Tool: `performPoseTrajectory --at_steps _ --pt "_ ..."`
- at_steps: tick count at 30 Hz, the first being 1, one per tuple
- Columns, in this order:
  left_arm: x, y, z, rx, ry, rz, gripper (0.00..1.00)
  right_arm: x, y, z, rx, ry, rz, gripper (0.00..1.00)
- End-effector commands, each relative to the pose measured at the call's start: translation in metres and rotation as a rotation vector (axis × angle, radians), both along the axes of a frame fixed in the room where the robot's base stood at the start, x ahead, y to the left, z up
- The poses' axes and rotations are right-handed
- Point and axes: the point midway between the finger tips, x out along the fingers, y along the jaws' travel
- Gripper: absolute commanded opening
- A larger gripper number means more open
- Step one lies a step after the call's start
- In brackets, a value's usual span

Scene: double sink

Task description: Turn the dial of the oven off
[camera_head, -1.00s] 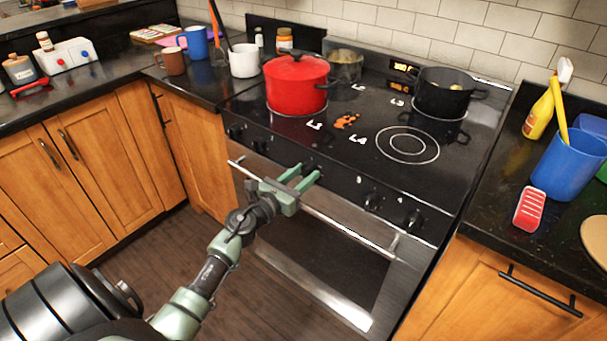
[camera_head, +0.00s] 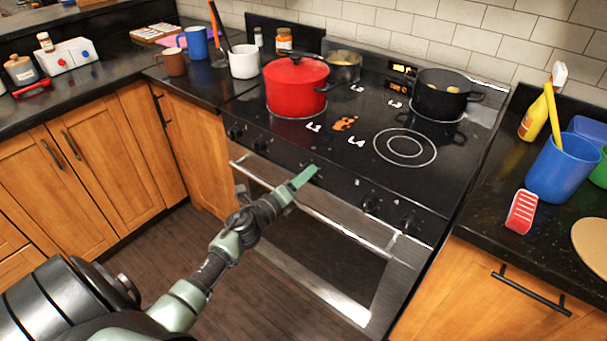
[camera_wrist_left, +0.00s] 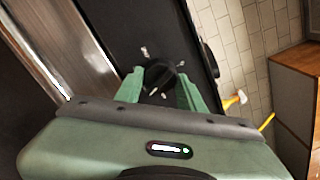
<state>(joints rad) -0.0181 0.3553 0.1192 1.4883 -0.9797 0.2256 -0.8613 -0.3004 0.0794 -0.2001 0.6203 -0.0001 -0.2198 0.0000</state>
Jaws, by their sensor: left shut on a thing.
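The oven (camera_head: 318,262) is black and steel, with a row of black dials along its front panel. My left gripper (camera_head: 308,176), with green fingers, reaches the middle of this panel. In the left wrist view, a black round dial (camera_wrist_left: 158,78) sits between the two fingertips, and the gripper is shut on it. Small white marks show on the panel near it. In the head view the fingers hide this dial. My right gripper is not in view.
The steel oven handle (camera_head: 330,225) runs just below my left gripper. On the cooktop stand a red lidded pot (camera_head: 295,88), a black pot (camera_head: 441,97) and a smaller pot (camera_head: 343,68). A blue cup (camera_head: 562,168) stands on the right counter.

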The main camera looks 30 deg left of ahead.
Motion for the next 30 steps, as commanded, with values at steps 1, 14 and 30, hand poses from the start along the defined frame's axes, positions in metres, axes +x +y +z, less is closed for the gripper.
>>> performPoseTrajectory --at_steps 1,14,30 --pt "0.0 0.001 0.002 -0.042 0.003 0.002 0.0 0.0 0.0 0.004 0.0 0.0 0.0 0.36" --pt "0.0 0.001 0.004 -0.45 0.034 0.002 0.0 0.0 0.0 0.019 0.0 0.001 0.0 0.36" --pt "0.001 0.001 0.005 -0.96 0.075 0.002 0.0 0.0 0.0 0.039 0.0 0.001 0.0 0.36"
